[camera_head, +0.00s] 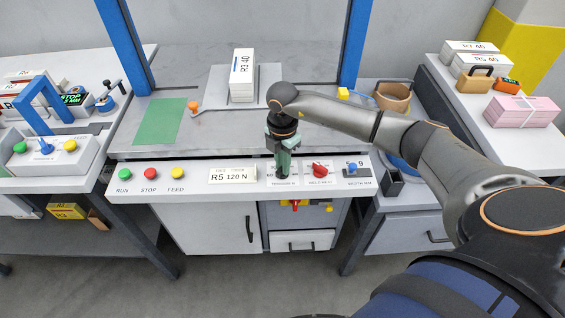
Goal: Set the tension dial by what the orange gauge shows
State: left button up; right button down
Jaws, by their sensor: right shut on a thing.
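My right gripper (282,172) reaches down to the front panel (140,190) and is shut on the tension dial. The dial itself is mostly hidden by the fingers, and so are its scale marks; a small label shows just below it. A small orange gauge (507,84) with a dark, green-lit display lies on the right-hand table; its reading is too small to make out. A white card (232,176) on the panel reads "R5 120 N". My left gripper is not in view.
A red knob (320,169) and a blue-topped width knob (352,168) sit close right of the gripper. RUN, STOP and FEED buttons (150,173) are at the panel's left. A stack labelled "R3 40" (242,76) stands behind, between blue posts (126,45).

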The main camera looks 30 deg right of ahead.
jog(key=c, duration=0.9)
grip_release()
jog(key=shift+o, duration=0.2)
jog(key=shift+r, duration=0.1)
notch_tip(320, 180, up, 12)
jog(key=shift+r+b, duration=0.25)
jog(key=shift+b, duration=0.05)
